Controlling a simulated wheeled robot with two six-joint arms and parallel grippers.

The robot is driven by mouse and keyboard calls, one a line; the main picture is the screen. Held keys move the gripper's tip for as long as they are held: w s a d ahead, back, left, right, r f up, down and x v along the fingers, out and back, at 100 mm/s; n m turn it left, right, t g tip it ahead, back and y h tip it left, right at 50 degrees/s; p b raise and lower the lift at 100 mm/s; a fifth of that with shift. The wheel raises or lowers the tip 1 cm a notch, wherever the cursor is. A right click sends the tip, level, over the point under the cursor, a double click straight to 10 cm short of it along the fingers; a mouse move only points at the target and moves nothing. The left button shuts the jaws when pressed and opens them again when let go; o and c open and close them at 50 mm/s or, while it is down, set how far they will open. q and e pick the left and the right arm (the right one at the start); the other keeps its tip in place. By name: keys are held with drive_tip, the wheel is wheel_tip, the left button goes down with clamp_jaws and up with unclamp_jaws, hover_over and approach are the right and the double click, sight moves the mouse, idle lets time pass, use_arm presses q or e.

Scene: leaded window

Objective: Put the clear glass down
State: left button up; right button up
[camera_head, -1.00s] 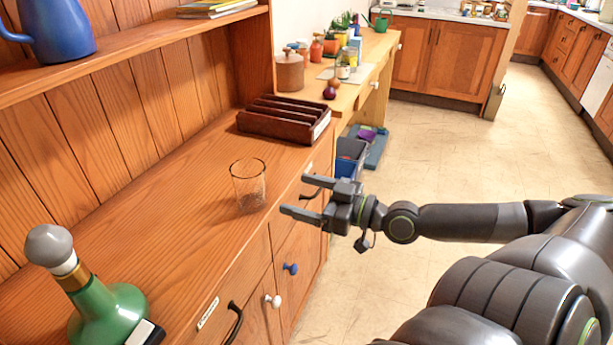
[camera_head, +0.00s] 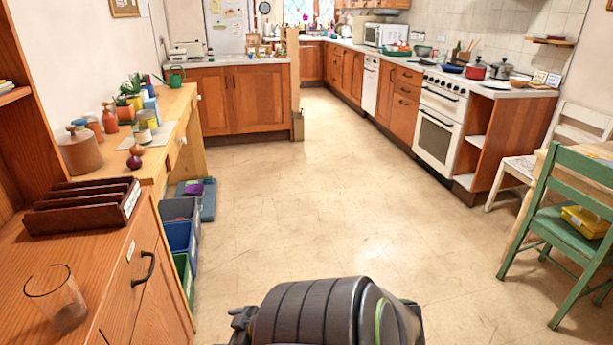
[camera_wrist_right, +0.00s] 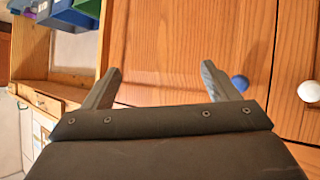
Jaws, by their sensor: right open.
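The clear glass (camera_head: 57,298) stands upright on the wooden dresser top (camera_head: 95,255), at the lower left of the head view, in front of the dark red slotted rack. Nothing is touching it. My right gripper (camera_wrist_right: 160,85) shows in the right wrist view with its two fingers wide apart and nothing between them. It faces the wooden cupboard front, and the glass is not in that view. My left gripper is in neither view.
The dark slotted rack (camera_head: 82,206) stands on the dresser behind the glass. Bins (camera_head: 181,238) stand on the floor by the side counter. A green chair (camera_head: 570,235) is at the right. The middle floor is clear. A blue knob (camera_wrist_right: 240,83) is near my right gripper.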

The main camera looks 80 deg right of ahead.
drive_tip(key=s+a+f+g, duration=0.2)
drive_tip(key=s+a+f, duration=0.1)
drive_tip(key=f, duration=0.3)
drive_tip(key=s+a+f+g, duration=0.2)
drive_tip(key=s+a+f, duration=0.1)
drive_tip(key=s+f, duration=0.3)
drive_tip(key=s+a+f+m+g, duration=0.1)
drive_tip(key=s+a+f+g, duration=0.1)
drive_tip(key=s+f, duration=0.3)
wheel_tip(320, 180, down, 3)
drive_tip(key=shift+s+a+f, duration=0.15)
drive_tip(key=shift+a+f, duration=0.05)
drive_tip(key=shift+a, duration=0.6)
drive_tip(key=shift+o, duration=0.6)
drive_tip(key=s+a+f+g, duration=0.2)
drive_tip(key=s+a+f, duration=0.2)
drive_tip(key=s+a, duration=0.1)
drive_tip(key=s+a+f+g+y, duration=0.1)
drive_tip(key=s+a+f+g, duration=0.1)
drive_tip(key=s+a, duration=0.4)
drive_tip(key=shift+a+f, duration=0.9)
drive_tip(key=shift+a, duration=0.1)
